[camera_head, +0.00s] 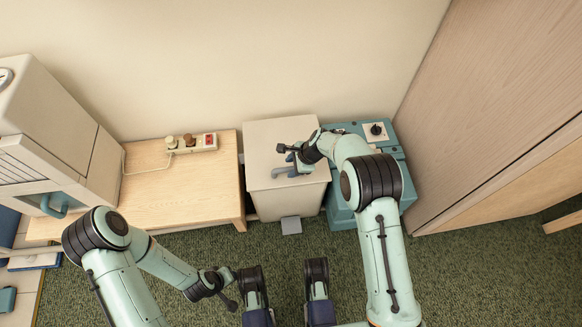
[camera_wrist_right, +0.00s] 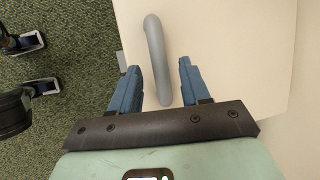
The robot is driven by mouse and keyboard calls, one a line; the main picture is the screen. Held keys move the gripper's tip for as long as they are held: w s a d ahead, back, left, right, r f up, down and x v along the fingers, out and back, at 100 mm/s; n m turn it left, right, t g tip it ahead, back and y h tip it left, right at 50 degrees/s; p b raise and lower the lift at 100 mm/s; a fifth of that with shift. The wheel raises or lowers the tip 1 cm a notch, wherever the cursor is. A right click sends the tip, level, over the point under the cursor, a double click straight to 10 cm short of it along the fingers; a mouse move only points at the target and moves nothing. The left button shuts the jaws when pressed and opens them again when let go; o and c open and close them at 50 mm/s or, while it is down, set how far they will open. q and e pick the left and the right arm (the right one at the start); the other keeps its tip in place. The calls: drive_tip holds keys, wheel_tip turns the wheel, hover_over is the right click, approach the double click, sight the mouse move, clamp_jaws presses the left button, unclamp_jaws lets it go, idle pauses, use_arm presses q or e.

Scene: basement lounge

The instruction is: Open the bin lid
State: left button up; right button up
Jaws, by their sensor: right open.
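The bin (camera_head: 268,204) is a cream box against the wall. Its lid (camera_head: 270,132) lies flat and looks shut. A grey bar handle (camera_head: 284,172) is on the lid's front part; it also shows in the right wrist view (camera_wrist_right: 156,55). My right gripper (camera_head: 293,158) is over the lid at the handle. In the right wrist view its blue fingers (camera_wrist_right: 160,82) are apart, with the handle's near end between them and no clear grip on it. My left gripper (camera_head: 228,287) hangs low over the carpet, away from the bin; its jaws are too small to read.
A grey pedal (camera_head: 291,225) juts from the bin's foot. A wooden table (camera_head: 190,190) with a power strip (camera_head: 196,143) stands close on the left. A teal box (camera_head: 340,213) with a dial stands on the right, beside a wooden panel (camera_head: 480,90).

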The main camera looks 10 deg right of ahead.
use_arm(q)
drive_tip(key=shift+s+a+f, duration=0.1)
drive_tip(key=shift+s+f, duration=0.2)
drive_tip(key=shift+s, duration=0.1)
use_arm(e)
drive_tip(key=shift+w+a+f, duration=0.1)
drive_tip(key=shift+a+f, duration=0.15)
drive_tip(key=shift+f, duration=0.25)
clamp_jaws()
use_arm(q)
drive_tip(key=shift+w+r, duration=0.1)
use_arm(e)
drive_tip(key=shift+r, duration=0.15)
